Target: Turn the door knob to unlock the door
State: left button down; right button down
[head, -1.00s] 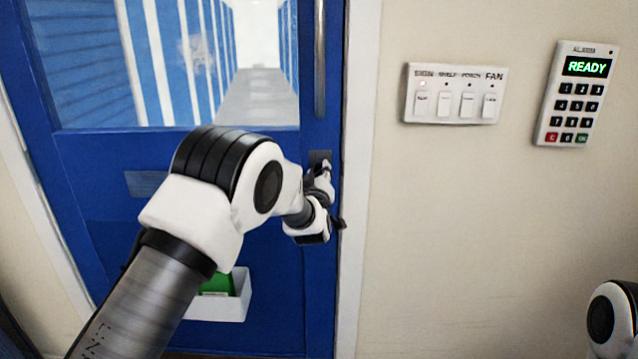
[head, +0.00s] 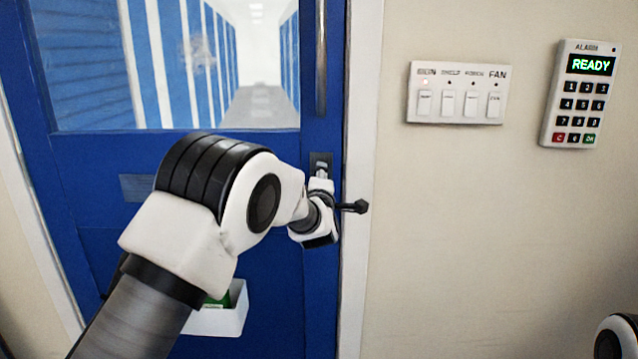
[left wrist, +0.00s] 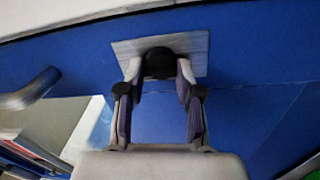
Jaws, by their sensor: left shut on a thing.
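The blue door (head: 90,255) fills the left of the head view and looks closed in its white frame. Its knob is mostly hidden there behind my left wrist, below the top of a small dark plate (head: 321,160). In the left wrist view the dark round knob (left wrist: 159,63) stands on a grey plate (left wrist: 188,45). My left gripper (left wrist: 159,68) has its two fingers on either side of the knob and is shut on it. In the head view my left gripper (head: 320,180) is at the door's right edge.
A vertical door handle bar (head: 320,60) is above the knob. A white switch panel (head: 455,92) and an alarm keypad (head: 580,95) reading READY are on the wall to the right. A white box (head: 222,315) with something green hangs low on the door.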

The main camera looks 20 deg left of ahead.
dwell(0.3)
pick_arm(q)
jog(key=c, duration=1)
grip_release()
jog(key=shift+o, duration=1.1)
jog(key=shift+w+d+f, duration=0.15)
jog(key=shift+w, duration=0.05)
jog(key=shift+s, duration=0.1)
jog(key=v, duration=0.7)
jog(key=shift+s, duration=0.15)
